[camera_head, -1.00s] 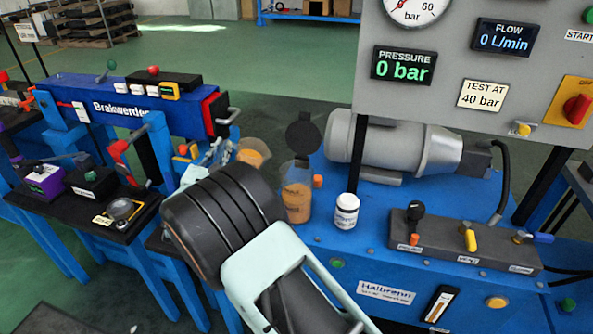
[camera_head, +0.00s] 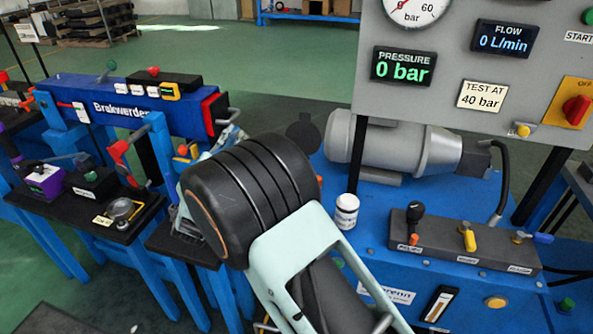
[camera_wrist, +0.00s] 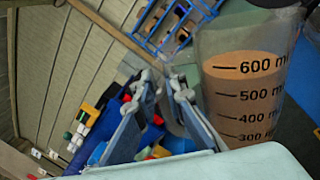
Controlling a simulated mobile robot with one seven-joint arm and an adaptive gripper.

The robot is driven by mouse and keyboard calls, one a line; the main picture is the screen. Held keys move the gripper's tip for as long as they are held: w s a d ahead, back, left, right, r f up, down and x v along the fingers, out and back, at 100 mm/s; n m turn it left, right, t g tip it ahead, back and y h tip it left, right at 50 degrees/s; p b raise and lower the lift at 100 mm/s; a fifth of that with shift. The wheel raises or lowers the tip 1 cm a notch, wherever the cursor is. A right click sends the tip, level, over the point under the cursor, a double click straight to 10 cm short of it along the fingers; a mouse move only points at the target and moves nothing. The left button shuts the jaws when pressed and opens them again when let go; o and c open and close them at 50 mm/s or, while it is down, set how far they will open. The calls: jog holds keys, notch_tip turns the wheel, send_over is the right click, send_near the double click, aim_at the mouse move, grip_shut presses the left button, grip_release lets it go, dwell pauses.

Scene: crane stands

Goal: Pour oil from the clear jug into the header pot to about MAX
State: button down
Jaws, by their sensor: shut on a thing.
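My gripper shows in the wrist view (camera_wrist: 166,85), its two fingers side by side. In the head view my dark wrist covers the jug and most of the gripper. The header pot and its MAX mark are hidden behind my wrist there. A round black lid (camera_head: 303,130) shows just behind my wrist. I cannot tell whether oil is flowing.
A white jar (camera_head: 346,210) stands on the blue bench just right of my wrist. Further right are a valve block (camera_head: 465,240) with levers and a grey motor (camera_head: 400,145). A gauge panel (camera_head: 475,75) rises behind. At left is a blue stand (camera_head: 120,100) with small devices.

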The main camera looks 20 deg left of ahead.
aim_at(239, 131)
jog(key=shift+w+d+r+m, duration=0.1)
jog(key=shift+d+r+m, duration=0.35)
jog(key=shift+r+m, duration=0.35)
jog(key=shift+d+r+m, duration=0.45)
jog(key=shift+r+m, duration=0.25)
jog(key=shift+r, duration=0.2)
dwell(0.4)
jog(key=shift+d+r+m+h, duration=0.15)
jog(key=shift+r+m+h, duration=0.05)
jog(key=shift+m+h, duration=0.1)
jog(key=shift+p, duration=0.3)
jog(key=shift+w+d+r+m+t+h+p, duration=0.15)
jog(key=shift+d+r+m+t, duration=0.1)
jog(key=shift+d+r+m, duration=0.4)
jog(key=shift+s+d+r+m+t+h+p, duration=0.15)
jog(key=shift+d+r+m+t, duration=0.15)
jog(key=shift+r+m, duration=0.4)
dwell(2.8)
